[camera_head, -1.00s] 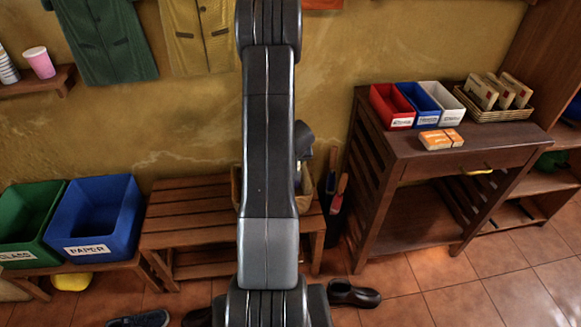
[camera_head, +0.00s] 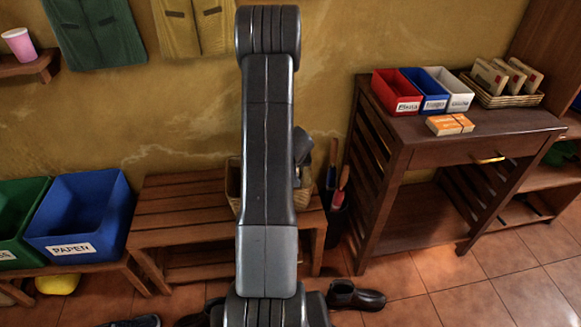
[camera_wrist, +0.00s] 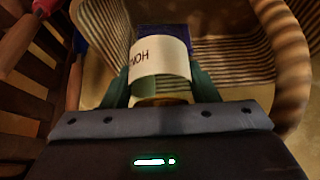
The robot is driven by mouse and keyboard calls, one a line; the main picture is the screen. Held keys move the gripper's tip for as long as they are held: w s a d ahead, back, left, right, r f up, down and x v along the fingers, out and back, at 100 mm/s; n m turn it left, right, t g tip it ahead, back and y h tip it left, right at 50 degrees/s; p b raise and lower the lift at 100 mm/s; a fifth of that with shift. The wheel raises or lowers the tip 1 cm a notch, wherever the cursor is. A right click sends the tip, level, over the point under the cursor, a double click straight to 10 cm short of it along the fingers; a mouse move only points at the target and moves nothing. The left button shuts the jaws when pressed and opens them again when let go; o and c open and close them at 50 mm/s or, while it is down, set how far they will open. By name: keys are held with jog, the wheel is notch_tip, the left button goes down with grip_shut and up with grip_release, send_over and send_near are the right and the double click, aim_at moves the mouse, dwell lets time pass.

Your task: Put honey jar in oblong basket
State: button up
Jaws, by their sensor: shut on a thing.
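The honey jar (camera_wrist: 160,62) shows in the wrist view with a pale label reading "HON" upside down or turned, and a dark blue-purple end. My gripper (camera_wrist: 158,88) is shut on it, with a green-grey finger on each side. A woven brown basket (camera_wrist: 225,62) with a thick curved handle lies just beyond the jar in the wrist view. In the head view a wicker basket (camera_head: 233,185) on the wooden bench is mostly hidden behind my arm. The jar is hidden there, and I cannot tell whether it is inside the basket's rim.
The slatted bench (camera_head: 180,208) stands against the wall. A blue bin (camera_head: 85,220) is to its left. Upright red-handled things (camera_head: 342,185) stand right of the basket. A dark table (camera_head: 450,150) with small bins and a wicker tray (camera_head: 490,98) is further right. Shoes (camera_head: 355,296) lie on the floor.

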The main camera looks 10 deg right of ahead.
jog(key=shift+f+b, duration=4.95)
jog(key=shift+b, duration=0.05)
jog(key=o, duration=1.2)
jog(key=shift+c, duration=0.2)
jog(key=p+v, duration=0.7)
jog(key=v, duration=0.5)
jog(key=shift+r, duration=0.3)
jog(key=shift+s+r+p, duration=0.3)
jog(key=shift+s+r, duration=0.15)
jog(key=shift+r, duration=0.1)
